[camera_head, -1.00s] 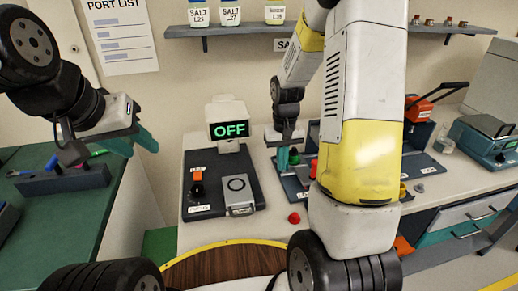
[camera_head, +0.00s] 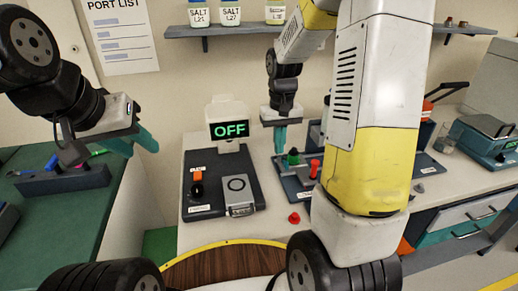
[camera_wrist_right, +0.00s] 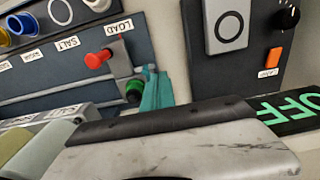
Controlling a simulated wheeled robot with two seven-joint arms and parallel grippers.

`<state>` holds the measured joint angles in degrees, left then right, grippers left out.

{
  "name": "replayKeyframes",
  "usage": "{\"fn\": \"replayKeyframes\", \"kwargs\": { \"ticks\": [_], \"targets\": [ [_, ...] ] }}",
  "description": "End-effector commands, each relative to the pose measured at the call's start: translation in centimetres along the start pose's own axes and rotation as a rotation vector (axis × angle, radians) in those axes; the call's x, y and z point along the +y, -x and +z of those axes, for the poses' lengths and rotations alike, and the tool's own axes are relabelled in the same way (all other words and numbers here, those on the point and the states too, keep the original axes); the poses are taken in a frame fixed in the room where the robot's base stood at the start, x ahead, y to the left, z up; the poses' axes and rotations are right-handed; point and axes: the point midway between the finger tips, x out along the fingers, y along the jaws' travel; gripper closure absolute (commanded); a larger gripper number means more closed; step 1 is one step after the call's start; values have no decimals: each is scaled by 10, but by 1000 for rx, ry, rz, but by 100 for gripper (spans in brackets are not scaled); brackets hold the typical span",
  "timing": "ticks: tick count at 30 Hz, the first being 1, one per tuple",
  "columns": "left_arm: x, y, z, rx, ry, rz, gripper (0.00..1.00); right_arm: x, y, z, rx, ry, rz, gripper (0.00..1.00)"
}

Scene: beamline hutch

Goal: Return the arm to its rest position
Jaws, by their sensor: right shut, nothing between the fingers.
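My right gripper (camera_head: 280,143) hangs above the right-hand dark panel (camera_head: 292,184), fingers pointing down. Its teal fingers are together with nothing between them; they also show in the wrist view (camera_wrist_right: 157,92), beside the green knob (camera_wrist_right: 133,91) in that picture. In the head view the green knob (camera_head: 293,157) sits just below the fingertips, apart from them. My right arm (camera_head: 375,130) covers part of the panel. My left gripper (camera_head: 133,144) is over the edge of the green table at the left; its finger gap is unclear.
An OFF display (camera_head: 229,130) stands behind the left dark panel (camera_head: 216,190), which has an orange switch and black knob. A red knob (camera_head: 315,168) stands on the right panel. A small red piece (camera_head: 294,218) lies on the bench. A shelf (camera_head: 240,31) with jars is above.

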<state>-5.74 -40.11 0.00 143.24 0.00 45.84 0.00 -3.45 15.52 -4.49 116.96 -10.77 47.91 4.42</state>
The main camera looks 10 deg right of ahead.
Motion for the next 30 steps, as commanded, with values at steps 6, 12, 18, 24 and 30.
{"fn": "replayKeyframes", "kwargs": {
  "ticks": [6, 12, 18, 24, 30],
  "targets": [
    [0, 0, 0, 0, 0, 0, 62, 0, 1, 0, 0, 0, 0, 100],
    [0, 0, 0, 0, 0, 0, 62, -2, 8, 3, 14, -1, -5, 100],
    [0, 0, 0, 0, 0, 0, 62, -10, 55, 28, 114, -3, -40, 100],
    [0, 0, 0, 0, 0, 0, 62, -22, 107, 70, 252, 0, -88, 100],
    [0, 0, 0, 0, 0, 0, 62, -33, 141, 118, 388, 8, -129, 100]
  ]
}}
